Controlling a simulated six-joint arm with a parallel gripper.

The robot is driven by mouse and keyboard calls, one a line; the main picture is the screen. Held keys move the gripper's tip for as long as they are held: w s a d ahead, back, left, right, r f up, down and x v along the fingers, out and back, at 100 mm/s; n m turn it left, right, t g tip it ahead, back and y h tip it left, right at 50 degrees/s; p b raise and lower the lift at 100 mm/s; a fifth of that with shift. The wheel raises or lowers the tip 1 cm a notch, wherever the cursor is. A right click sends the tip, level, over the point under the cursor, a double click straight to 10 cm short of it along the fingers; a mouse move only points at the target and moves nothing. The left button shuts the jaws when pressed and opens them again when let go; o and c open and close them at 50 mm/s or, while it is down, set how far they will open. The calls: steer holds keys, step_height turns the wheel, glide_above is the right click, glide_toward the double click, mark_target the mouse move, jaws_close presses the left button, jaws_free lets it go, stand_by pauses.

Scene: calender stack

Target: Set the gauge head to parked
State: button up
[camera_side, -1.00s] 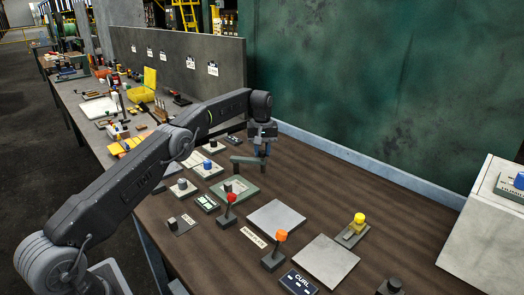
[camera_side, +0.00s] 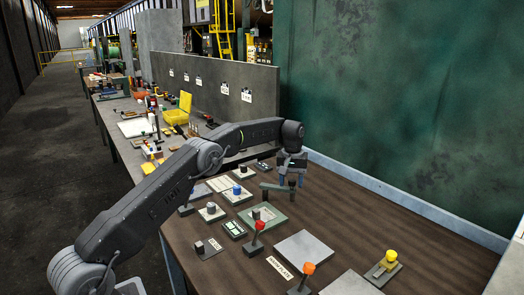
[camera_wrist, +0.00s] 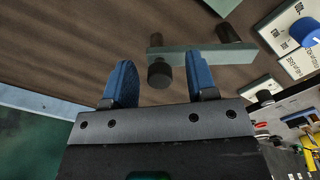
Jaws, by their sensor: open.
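A grey-green bar with dark upright posts, which I take to be the gauge head (camera_side: 278,191), stands on the bench. The bar also shows in the wrist view (camera_wrist: 195,55), with a round dark knob (camera_wrist: 160,75) at its near end and a second dark post (camera_wrist: 237,33) at the other. My gripper (camera_side: 291,183) is over the bar's right end, pointing down. Its blue fingers are apart, and the knob shows between and just beyond their tips. I cannot tell whether they touch it. Nothing is held. I cannot read a parked mark.
A red-topped lever (camera_side: 258,228), an orange-topped lever (camera_side: 309,269) and a yellow knob (camera_side: 391,256) stand toward the front. A blue knob (camera_side: 237,190) is left of the bar. A grey partition (camera_side: 225,85) stands behind. Bare wood lies right of the bar.

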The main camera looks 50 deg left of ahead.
steer(key=s+m, duration=0.2)
steer(key=m, duration=0.1)
steer(key=s+m, duration=0.6)
steer(key=shift+d+m, duration=0.3)
steer(key=shift+m, duration=0.1)
steer(key=s+m, duration=0.1)
steer(key=s+a+m, duration=0.1)
steer(key=m, duration=0.1)
steer(key=shift+a, duration=0.1)
step_height(320, 180, up, 14)
steer(key=s+d+r+n+t, duration=0.1)
steer(key=s+d+r+t, duration=0.1)
steer(key=s+d+r, duration=0.4)
steer(key=shift+s+d, duration=2)
steer(key=shift+s, duration=0.05)
